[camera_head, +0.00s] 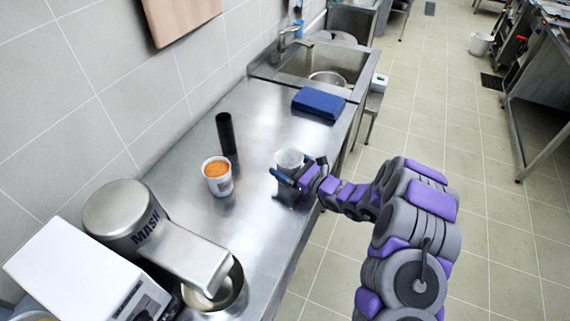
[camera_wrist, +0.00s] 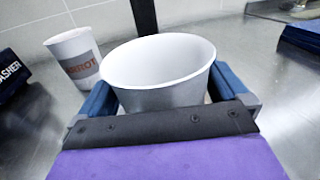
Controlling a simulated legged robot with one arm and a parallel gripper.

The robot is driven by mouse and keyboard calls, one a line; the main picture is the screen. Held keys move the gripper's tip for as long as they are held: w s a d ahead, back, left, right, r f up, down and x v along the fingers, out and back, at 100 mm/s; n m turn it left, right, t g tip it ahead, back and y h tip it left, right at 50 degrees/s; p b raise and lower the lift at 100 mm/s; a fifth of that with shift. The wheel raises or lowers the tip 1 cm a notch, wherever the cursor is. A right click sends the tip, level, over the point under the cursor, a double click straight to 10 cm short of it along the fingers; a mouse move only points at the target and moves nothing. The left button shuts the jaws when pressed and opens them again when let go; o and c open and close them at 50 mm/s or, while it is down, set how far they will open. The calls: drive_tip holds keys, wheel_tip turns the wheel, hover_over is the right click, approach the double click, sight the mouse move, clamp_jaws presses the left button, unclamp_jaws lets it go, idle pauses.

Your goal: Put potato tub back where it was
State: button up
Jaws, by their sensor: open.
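A white tub, which I take for the potato tub (camera_head: 289,158), stands upright on the steel counter near its front edge. In the wrist view the tub (camera_wrist: 158,68) sits between the two blue fingers of my gripper (camera_wrist: 166,92), with its wide rim facing up. My gripper (camera_head: 292,180) is open around it, low over the counter. Its label and base are hidden, and I see no contents in it. The carrot tub (camera_head: 217,176), white with orange contents, stands to the left and shows its label in the wrist view (camera_wrist: 76,57).
A black cylinder (camera_head: 226,134) stands behind the carrot tub. A masher machine (camera_head: 150,235) with a metal pot fills the near left of the counter (camera_head: 255,215). A folded blue cloth (camera_head: 318,103) lies before the sink (camera_head: 325,65). Counter between tubs and cloth is clear.

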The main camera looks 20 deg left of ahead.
drive_tip(key=p+v, duration=0.2)
drive_tip(key=v, duration=0.8)
drive_tip(key=shift+d+r, duration=0.15)
drive_tip(key=shift+d, duration=0.05)
drive_tip(key=shift+s+d+p, duration=0.3)
drive_tip(key=shift+d, duration=0.3)
drive_tip(key=s+a+r+n+g+h, duration=0.1)
drive_tip(key=s+r+n+g+h, duration=0.2)
drive_tip(key=s+r+n+g, duration=1.3)
drive_tip(key=s+d+r+n+t+h, duration=0.2)
drive_tip(key=s+d+t+h, duration=0.2)
drive_tip(key=s+d+h, duration=0.3)
drive_tip(key=s+d+r+n+t+h, duration=0.2)
drive_tip(key=s+d+h, duration=0.5)
drive_tip(key=s+d, duration=0.8)
drive_tip(key=d+n+t, duration=0.1)
drive_tip(key=d+t, duration=0.1)
drive_tip(key=d, duration=0.2)
drive_tip(key=shift+s+d, duration=0.25)
drive_tip(key=shift+c, duration=0.4)
